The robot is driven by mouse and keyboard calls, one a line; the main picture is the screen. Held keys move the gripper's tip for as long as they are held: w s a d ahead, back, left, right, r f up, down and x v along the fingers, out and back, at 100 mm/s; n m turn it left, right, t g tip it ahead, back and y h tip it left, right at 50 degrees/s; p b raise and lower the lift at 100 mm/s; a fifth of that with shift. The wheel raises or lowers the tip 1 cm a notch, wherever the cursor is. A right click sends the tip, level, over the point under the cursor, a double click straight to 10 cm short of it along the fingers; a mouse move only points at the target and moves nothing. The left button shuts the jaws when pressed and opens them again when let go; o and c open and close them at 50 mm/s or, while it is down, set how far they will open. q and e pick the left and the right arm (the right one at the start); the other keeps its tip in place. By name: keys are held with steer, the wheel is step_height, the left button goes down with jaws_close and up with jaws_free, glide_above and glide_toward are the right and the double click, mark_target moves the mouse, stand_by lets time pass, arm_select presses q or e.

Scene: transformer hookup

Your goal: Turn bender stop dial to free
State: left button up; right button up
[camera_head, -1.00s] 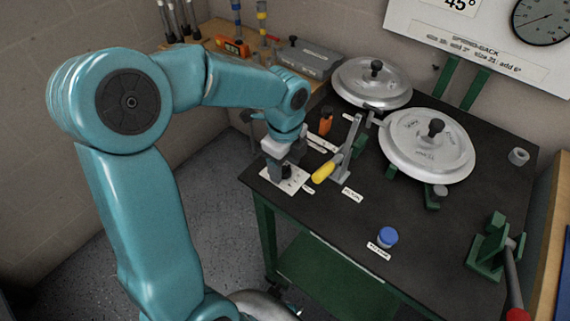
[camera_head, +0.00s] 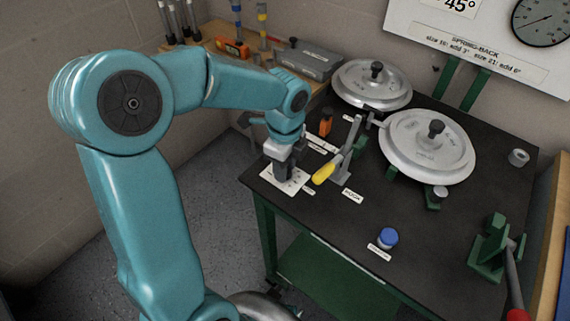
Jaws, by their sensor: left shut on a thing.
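The stop dial is a small dark knob on a white plate (camera_head: 290,187) near the left corner of the black bench. My left gripper (camera_head: 282,172) points down over the plate and is shut on the knob, which its fingers mostly hide. The dial's markings are too small to read, so I cannot tell its setting. My right gripper does not show.
A yellow-handled lever (camera_head: 325,172) stands close to the right of my left gripper. Two round metal discs, the nearer one (camera_head: 427,147), sit further back. A blue-capped knob (camera_head: 387,238) is at the front. A green vise-like fixture (camera_head: 490,246) is at the right.

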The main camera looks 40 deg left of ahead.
arm_select(q)
steer(key=n, duration=0.5)
steer(key=shift+r, duration=0.1)
steer(key=n+b, duration=0.1)
steer(key=n, duration=0.4)
steer(key=shift+w+n, duration=0.1)
steer(key=shift+n, duration=0.3)
steer(key=n+b, duration=0.1)
steer(key=n, duration=1)
steer(key=shift+r+b, duration=0.1)
steer(key=shift+b, duration=0.2)
steer(key=shift+n, duration=0.3)
steer(key=o, duration=1)
steer(key=shift+o, duration=0.2)
step_height(320, 180, up, 16)
steer(key=p, duration=0.2)
steer(key=shift+p, duration=0.4)
steer(key=shift+r, duration=0.15)
